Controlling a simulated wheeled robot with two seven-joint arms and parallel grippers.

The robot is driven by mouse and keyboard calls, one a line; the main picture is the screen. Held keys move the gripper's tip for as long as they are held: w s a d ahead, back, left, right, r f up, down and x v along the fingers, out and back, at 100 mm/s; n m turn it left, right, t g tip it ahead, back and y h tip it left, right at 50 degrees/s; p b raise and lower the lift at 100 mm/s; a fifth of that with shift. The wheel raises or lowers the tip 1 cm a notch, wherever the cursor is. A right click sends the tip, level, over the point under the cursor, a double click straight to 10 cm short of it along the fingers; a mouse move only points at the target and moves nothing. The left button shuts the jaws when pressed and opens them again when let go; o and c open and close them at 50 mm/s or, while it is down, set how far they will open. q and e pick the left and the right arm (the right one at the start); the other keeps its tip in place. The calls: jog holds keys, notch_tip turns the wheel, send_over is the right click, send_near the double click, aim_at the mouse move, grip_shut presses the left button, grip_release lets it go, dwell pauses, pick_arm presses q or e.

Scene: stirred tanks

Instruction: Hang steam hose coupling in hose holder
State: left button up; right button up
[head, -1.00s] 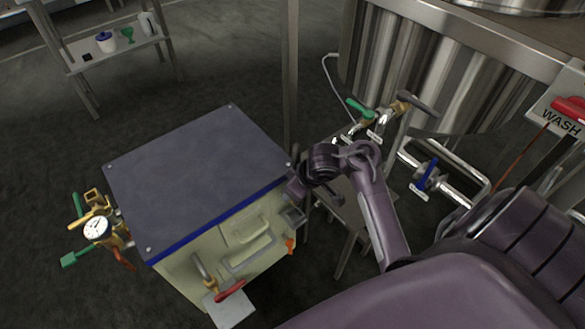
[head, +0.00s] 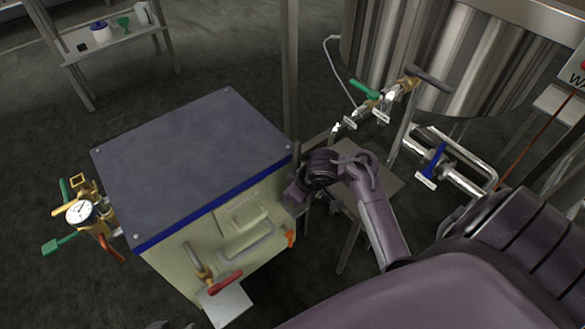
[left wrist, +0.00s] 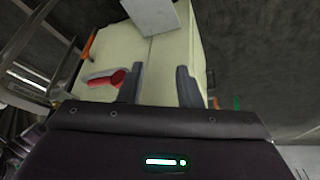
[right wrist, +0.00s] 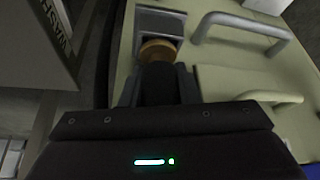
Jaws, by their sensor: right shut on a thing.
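My right gripper (right wrist: 158,92) is shut on the steam hose coupling (right wrist: 157,50), which shows as a brass ring with a dark body between the fingers. The grey hose holder (right wrist: 160,20) is fixed to the cream cabinet side. The coupling overlaps the holder's lower opening in the right wrist view; I cannot tell whether it is seated. In the head view my right gripper (head: 294,199) is at the cabinet's right edge and hides the holder and coupling. My left gripper (left wrist: 159,88) is open and empty, facing the cabinet's lower front.
The cabinet has a dark blue top (head: 190,160), a grey bar handle (head: 247,243), a red-handled valve (head: 226,283) and a gauge (head: 79,211) at left. A steel tank (head: 450,65) with valves stands at right. Open floor lies behind the cabinet.

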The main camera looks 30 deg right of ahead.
jog(key=shift+f, duration=0.2)
jog(key=o, duration=1.1)
jog(key=shift+r, duration=0.1)
jog(key=shift+c, duration=0.2)
pick_arm(q)
jog(key=shift+d, duration=0.1)
pick_arm(e)
jog(key=shift+r, duration=0.15)
pick_arm(q)
jog(key=s+a+r+n+g+y+p, duration=0.1)
jog(key=s+a+r+g+y+p, duration=0.15)
jog(key=a+p, duration=0.4)
notch_tip(320, 180, down, 14)
jog(key=a+n+p, duration=0.1)
jog(key=p, duration=0.2)
jog(key=shift+a+r, duration=0.2)
jog(key=shift+r, duration=0.05)
pick_arm(e)
jog(key=v, duration=1.2)
pick_arm(q)
jog(key=shift+g, duration=0.25)
